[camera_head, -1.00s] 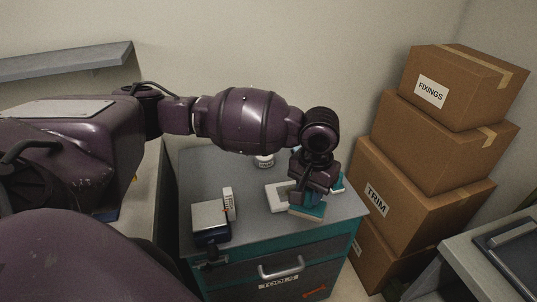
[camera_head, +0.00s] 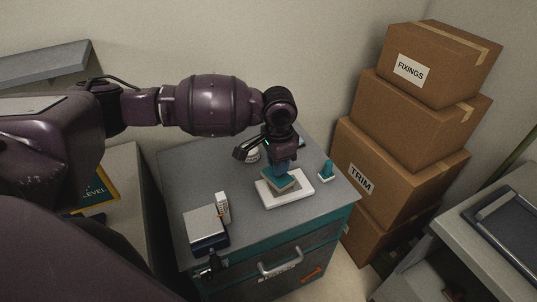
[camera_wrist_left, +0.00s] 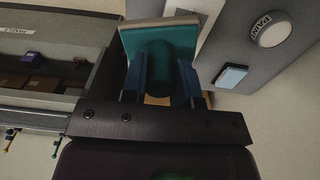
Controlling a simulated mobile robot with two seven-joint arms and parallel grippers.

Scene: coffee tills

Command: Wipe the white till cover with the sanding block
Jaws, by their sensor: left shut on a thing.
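The white till cover (camera_head: 303,190) lies flat on the grey cabinet top in the head view. My left gripper (camera_head: 281,168) is shut on the handle of the teal sanding block (camera_head: 275,184). The block is over the middle and back of the cover, pad side down; I cannot tell whether it touches. In the left wrist view the teal block (camera_wrist_left: 165,40) with its beige pad edge sits between the blue fingers (camera_wrist_left: 160,85) and hides most of the cover (camera_wrist_left: 195,8). My right gripper is not in view.
A white-topped box (camera_head: 204,226) stands front left. A round white tin (camera_head: 253,155) is behind my gripper; its lid (camera_wrist_left: 272,30) reads PAINT. Cardboard boxes (camera_head: 400,150) rise at right.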

